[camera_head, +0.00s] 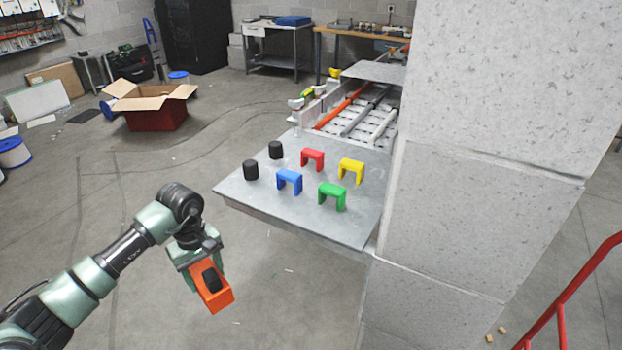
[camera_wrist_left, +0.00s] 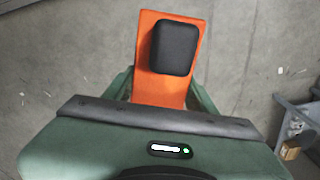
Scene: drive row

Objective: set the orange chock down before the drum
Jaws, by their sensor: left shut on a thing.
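The orange chock (camera_head: 219,299) is held in my left gripper (camera_head: 205,268), in the air above the floor, left of the grey table. In the left wrist view the chock (camera_wrist_left: 158,92) sits between the green fingers, with a black rounded part against its face. My left gripper is shut on it. Blue-and-white drums stand on the floor at the far left: one at the left edge (camera_head: 12,153), another partly behind the cardboard box (camera_head: 108,108), one farther back (camera_head: 179,78). I cannot tell which is the task's drum. My right gripper is not in view.
A grey table (camera_head: 315,215) carries red, blue, yellow and green arches and two black cylinders. A large pale block column (camera_head: 480,150) stands at right, with a red rail (camera_head: 575,285) beyond it. An open box (camera_head: 155,118) stands at back left. Floor between is mostly clear.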

